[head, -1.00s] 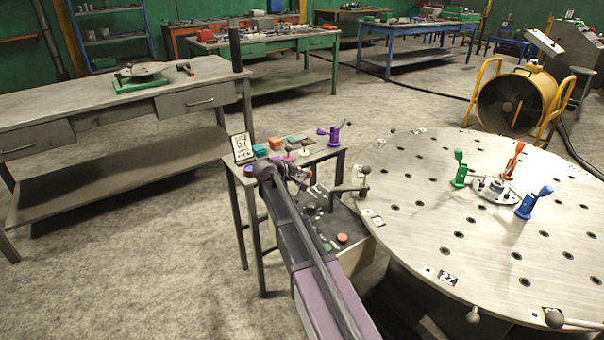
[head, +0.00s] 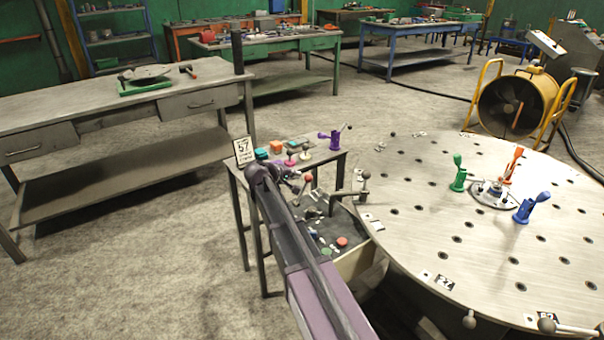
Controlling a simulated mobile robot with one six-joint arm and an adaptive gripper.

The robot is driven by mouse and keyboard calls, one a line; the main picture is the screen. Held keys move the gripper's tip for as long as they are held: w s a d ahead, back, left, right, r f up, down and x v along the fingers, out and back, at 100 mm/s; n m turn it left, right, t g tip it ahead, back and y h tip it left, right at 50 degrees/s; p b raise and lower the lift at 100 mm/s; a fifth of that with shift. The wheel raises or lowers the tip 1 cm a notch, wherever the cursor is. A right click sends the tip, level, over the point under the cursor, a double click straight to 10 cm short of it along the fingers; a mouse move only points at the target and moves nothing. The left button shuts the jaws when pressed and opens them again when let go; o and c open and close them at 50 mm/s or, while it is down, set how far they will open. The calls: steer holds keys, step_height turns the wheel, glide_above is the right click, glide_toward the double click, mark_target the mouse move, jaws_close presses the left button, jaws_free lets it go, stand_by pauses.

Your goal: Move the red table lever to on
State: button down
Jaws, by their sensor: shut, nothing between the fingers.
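A red-orange lever (head: 514,163) stands up on the round perforated metal table, beside a green lever (head: 458,173) and a blue lever (head: 531,207), around a small central hub (head: 494,192). A lever with a red ball knob (head: 307,178) also rises by the side table's control panel, just right of my gripper. My gripper (head: 297,184) is small and dark in the head view, at the end of my purple-grey arm, over the side table. It is shut and empty. It is apart from the round table's levers; whether it touches the red-knobbed lever I cannot tell.
The side table (head: 322,158) carries a purple lever (head: 335,137), coloured blocks, small knobs and a card (head: 243,151). A grey-knobbed lever (head: 362,175) stands by the round table (head: 420,215). A yellow fan (head: 520,100) is behind it. Open floor lies left.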

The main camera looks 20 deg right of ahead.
steer(key=p+v, duration=0.4)
steer(key=v, duration=0.5)
steer(key=shift+r+p, duration=0.3)
steer(key=shift+r, duration=0.25)
steer(key=shift+s, duration=0.2)
steer(key=s+a+f+m+g+y+p, duration=0.15)
steer(key=s+f+g+y, duration=0.35)
steer(key=s, duration=0.9)
steer(key=s+f+m+g+y+b, duration=0.1)
steer(key=s+f+m+y, duration=0.4)
steer(key=s, duration=0.9)
step_height(320, 180, up, 12)
steer(key=n+y+p, duration=0.1)
steer(key=n+p, duration=0.1)
steer(key=p, duration=0.9)
steer(key=shift+w+r+p, duration=0.2)
steer(key=shift+w+p, duration=0.05)
steer(key=shift+p, duration=0.1)
